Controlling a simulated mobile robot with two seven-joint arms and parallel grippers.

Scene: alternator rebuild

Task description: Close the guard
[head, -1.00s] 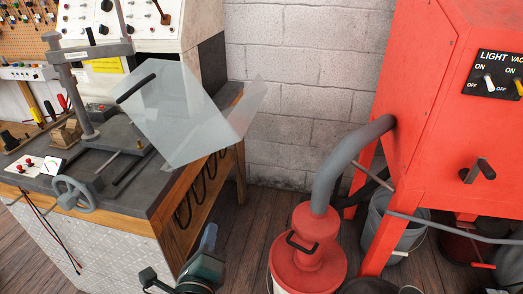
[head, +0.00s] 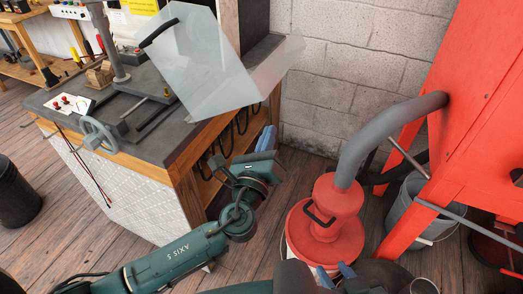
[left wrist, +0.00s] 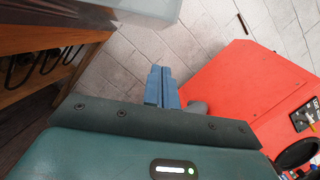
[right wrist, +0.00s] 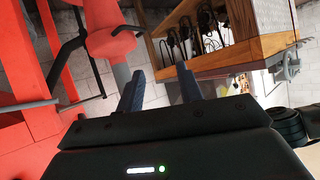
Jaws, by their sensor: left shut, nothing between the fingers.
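The guard (head: 195,60) is a clear bent panel with a black bar handle (head: 158,32). It stands tilted up over the right end of the machine bench, its lower right flap out past the bench edge. My left gripper (head: 267,138) is below and right of the guard, apart from it, beside the bench's right side. Its blue fingers are together and empty, also in the left wrist view (left wrist: 161,85). My right gripper (head: 336,274) is low at the bottom of the head view, by the red vacuum lid. Its fingers are apart and empty in the right wrist view (right wrist: 158,88).
The dark bench top (head: 145,140) carries a machine with a handwheel (head: 98,133) and a column. A red-lidded vacuum (head: 328,225) with a thick grey hose (head: 375,125) stands right, beside a red cabinet (head: 490,110). A grey bucket (head: 415,220) stands under the cabinet.

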